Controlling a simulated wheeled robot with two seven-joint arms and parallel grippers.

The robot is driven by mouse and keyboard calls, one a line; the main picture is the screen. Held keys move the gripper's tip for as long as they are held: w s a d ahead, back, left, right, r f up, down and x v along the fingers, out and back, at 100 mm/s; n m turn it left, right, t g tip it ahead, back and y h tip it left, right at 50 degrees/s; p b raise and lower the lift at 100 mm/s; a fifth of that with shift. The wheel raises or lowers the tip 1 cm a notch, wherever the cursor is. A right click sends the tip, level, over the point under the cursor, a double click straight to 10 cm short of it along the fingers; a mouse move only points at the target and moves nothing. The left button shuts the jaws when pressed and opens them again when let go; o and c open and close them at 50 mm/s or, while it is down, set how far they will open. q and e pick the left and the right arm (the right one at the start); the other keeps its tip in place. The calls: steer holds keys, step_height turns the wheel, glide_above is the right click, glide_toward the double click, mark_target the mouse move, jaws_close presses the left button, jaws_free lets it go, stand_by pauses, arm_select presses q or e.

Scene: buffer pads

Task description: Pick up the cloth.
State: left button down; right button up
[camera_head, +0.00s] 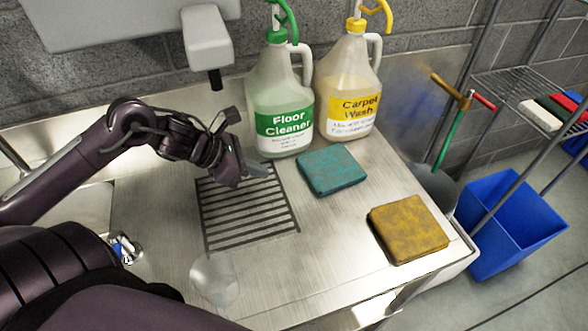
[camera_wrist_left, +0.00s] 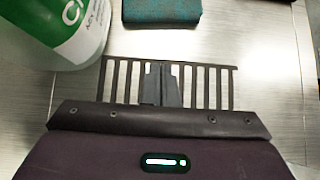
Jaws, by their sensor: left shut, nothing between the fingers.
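No thing plainly recognisable as a loose cloth shows. Two thick square pads lie flat on the metal counter. The teal pad (camera_head: 333,171) is in the middle, and its edge shows at the top of the left wrist view (camera_wrist_left: 161,12). The mustard-yellow pad (camera_head: 408,229) lies nearer the counter's front right corner. My left gripper (camera_head: 262,171) is above the slotted drain, to the left of the teal pad and apart from it. Its fingers are together with nothing between them, as the left wrist view (camera_wrist_left: 160,84) also shows. My right gripper is not in view.
A Floor Cleaner jug (camera_head: 283,100) stands close behind my left gripper, with a Carpet Wash jug (camera_head: 346,90) beside it. The drain grate (camera_head: 250,218) lies below. A blue bin (camera_head: 510,225) and a wire rack (camera_head: 525,90) stand right of the counter (camera_head: 330,262).

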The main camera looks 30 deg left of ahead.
mark_target(306, 177)
arm_select(q)
steer(key=x, duration=0.5)
steer(key=w+x, duration=0.1)
steer(key=x, duration=0.1)
steer(key=shift+d+r, duration=0.15)
steer(key=shift+r, duration=0.15)
steer(key=shift+w+d+f+p, duration=0.1)
steer(key=shift+w+d+p, duration=0.55)
steer(key=shift+w+d, duration=0.25)
steer(key=shift+w+d+f, duration=0.1)
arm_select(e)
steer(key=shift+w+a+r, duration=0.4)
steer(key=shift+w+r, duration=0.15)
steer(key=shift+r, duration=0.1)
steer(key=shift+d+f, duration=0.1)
